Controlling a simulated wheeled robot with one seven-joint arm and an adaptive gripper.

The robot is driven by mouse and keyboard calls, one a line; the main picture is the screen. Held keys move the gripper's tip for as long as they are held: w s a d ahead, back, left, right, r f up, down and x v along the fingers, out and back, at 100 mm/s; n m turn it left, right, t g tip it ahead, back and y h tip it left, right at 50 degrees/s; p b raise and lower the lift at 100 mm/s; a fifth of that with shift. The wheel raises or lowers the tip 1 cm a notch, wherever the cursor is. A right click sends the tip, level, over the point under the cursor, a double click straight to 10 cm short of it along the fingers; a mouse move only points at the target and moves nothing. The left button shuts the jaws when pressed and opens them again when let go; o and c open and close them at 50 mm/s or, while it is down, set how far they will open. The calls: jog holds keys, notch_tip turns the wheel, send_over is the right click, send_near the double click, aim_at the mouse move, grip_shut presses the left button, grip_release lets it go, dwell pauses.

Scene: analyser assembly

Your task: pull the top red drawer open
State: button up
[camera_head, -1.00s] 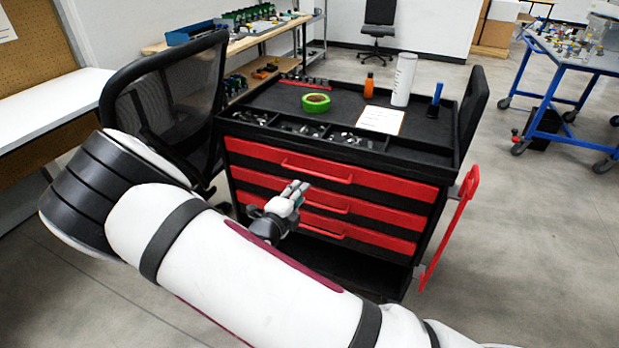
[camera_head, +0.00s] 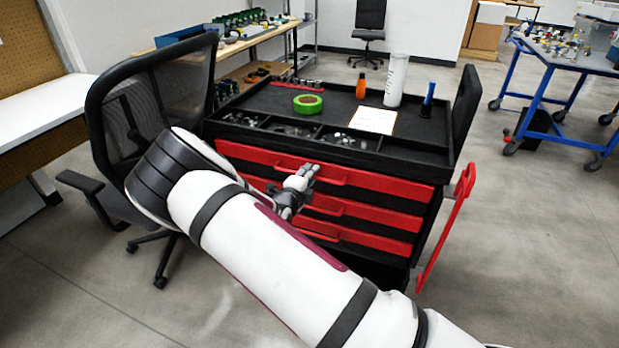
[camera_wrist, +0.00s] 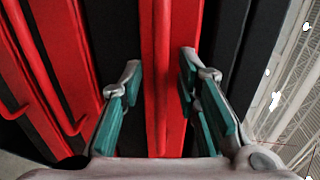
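The top red drawer (camera_head: 385,182) is shut in the black tool cart, with a red bar handle (camera_head: 335,178) on its front. My gripper (camera_head: 304,172) is in front of that drawer near the left part of the handle, partly covering it. In the wrist view, my gripper (camera_wrist: 160,100) is open, its green-padded fingers spread on either side of the red handle bar (camera_wrist: 161,70). A gap shows between each finger and the bar. Whether the fingertips reach past the bar I cannot tell.
Lower red drawers (camera_head: 375,213) have similar handles. A red side handle (camera_head: 447,228) sticks out at the cart's right. Green tape (camera_head: 307,103), an orange bottle (camera_head: 361,86) and a white cylinder (camera_head: 396,80) stand on the cart top. A black chair (camera_head: 120,110) stands close on the left.

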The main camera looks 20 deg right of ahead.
grip_shut()
jog(key=f+p+v, duration=0.2)
jog(key=p+v, duration=0.1)
jog(key=v, duration=0.7)
jog(key=f+p+v, duration=0.2)
jog(key=p+v, duration=0.1)
jog(key=v, duration=0.8)
jog(key=s+f+p+v, duration=0.1)
jog(key=f+p+v, duration=0.1)
jog(key=v, duration=0.8)
jog(key=shift+s+a+f+p, duration=0.2)
jog(key=shift+a+p, duration=0.25)
grip_release()
